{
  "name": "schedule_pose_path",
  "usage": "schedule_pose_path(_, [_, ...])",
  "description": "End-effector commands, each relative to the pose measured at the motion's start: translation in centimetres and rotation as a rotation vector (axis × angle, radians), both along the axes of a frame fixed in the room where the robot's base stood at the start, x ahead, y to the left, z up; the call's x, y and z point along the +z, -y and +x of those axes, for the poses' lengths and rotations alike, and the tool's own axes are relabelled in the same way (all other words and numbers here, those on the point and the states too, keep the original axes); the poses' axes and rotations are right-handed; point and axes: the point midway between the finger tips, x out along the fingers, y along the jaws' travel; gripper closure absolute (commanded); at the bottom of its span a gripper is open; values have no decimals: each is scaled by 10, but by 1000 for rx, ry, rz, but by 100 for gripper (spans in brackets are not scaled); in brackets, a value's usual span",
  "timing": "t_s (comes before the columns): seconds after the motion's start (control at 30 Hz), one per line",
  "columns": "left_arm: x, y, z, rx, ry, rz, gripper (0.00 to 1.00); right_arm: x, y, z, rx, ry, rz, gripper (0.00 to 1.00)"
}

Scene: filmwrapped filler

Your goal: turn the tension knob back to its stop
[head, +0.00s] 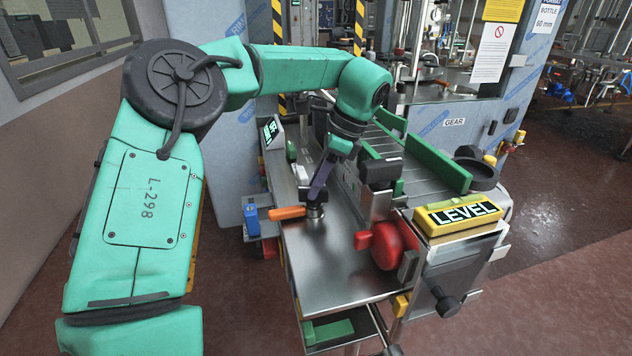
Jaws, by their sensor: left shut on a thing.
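My left arm comes in from the left, and its gripper (318,190) points down at the steel plate of the machine. Its dark fingers are shut on a small knob (314,211), a short metal post with an orange handle (287,212) sticking out to the left. The fingers hide the top of the knob. No label for it is readable, and its angle relative to any stop cannot be told. My right gripper is not in view.
A red wheel (388,246) and a yellow box marked LEVEL (458,215) stand to the right of the knob. A black knob (446,302) juts out at the front. A conveyor with green rails (438,163) runs behind. The front of the steel plate (335,275) is bare.

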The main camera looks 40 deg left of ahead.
Motion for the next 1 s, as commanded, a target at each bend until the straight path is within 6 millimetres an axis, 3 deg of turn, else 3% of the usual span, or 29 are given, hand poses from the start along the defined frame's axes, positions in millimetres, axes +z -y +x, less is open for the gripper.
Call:
schedule_pose_path(0.07, [1, 0, 1, -1, 3, 1, 100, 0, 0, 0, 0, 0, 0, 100])
schedule_pose_path(0.1, [1, 0, 1, -1, 3, 1, 65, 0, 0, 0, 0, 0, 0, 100])
schedule_pose_path(0.17, [1, 0, 1, -1, 3, 1, 43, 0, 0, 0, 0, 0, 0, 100])
schedule_pose_path(0.47, [1, 0, 0, -2, 1, 1, 43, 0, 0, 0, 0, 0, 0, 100])
schedule_pose_path(0.63, [14, 4, 4, -3, 4, 0, 43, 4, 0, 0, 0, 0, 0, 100])
schedule_pose_path(0.83, [59, 18, 15, -2, 3, -3, 43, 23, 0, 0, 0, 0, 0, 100])
schedule_pose_path(0.97, [95, 29, 22, -1, 0, -5, 43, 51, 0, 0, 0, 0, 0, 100])
schedule_pose_path(1.0, [108, 31, 24, -1, -2, -2, 43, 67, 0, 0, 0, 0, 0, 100])
